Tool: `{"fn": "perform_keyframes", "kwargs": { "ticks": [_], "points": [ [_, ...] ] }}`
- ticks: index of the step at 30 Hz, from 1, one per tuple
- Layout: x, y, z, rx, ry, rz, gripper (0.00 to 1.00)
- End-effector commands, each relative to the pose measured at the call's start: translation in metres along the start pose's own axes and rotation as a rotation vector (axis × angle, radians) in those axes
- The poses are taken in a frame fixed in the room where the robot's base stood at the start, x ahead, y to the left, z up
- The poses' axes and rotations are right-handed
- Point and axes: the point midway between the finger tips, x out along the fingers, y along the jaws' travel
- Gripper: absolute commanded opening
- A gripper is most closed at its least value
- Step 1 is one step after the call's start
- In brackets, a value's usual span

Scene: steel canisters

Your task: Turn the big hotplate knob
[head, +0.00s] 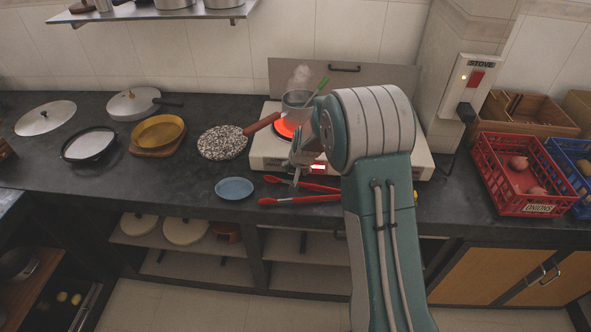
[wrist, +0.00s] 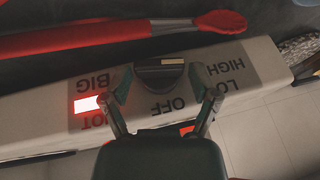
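The white hotplate (head: 424,160) stands on the dark counter. Its burner (head: 281,130) glows red under a steaming pot (head: 296,101). In the wrist view the front panel (wrist: 260,75) appears upside down, with BIG, HOT, OFF, LOW and HIGH labels and a lit red indicator (wrist: 86,104). The big knob (wrist: 160,70) is dark, with a pale mark on its grip. My gripper (wrist: 160,82) is open, with one finger on each side of the knob; I cannot tell whether they touch it. In the head view my arm hides the knob and much of the hotplate.
Red-handled tongs (head: 300,199) lie on the counter in front of the hotplate, near a blue plate (head: 234,188). A speckled pan (head: 222,143) is left of the hotplate. A red crate (head: 510,190) stands to the right, beyond the wall-mounted STOVE switch (head: 470,83).

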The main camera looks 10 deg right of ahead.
Motion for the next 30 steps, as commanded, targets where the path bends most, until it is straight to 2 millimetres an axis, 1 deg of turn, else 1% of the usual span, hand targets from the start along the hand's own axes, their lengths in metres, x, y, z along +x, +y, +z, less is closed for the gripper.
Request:
{"fn": "perform_keyframes", "kwargs": {
  "ticks": [1,2,3,14,30],
  "points": [
    [-0.0001,0.0000,-0.0001,0.000,0.000,0.000,0.30],
    [-0.0001,0.0000,-0.0001,0.000,0.000,0.000,0.17],
    [-0.0001,0.0000,-0.0002,0.000,0.000,0.000,0.15],
    [0.0011,-0.0018,0.0009,-0.016,-0.006,0.025,0.15],
    [0.0019,-0.0049,0.0017,-0.080,-0.006,0.180,0.15]
  ]
}}
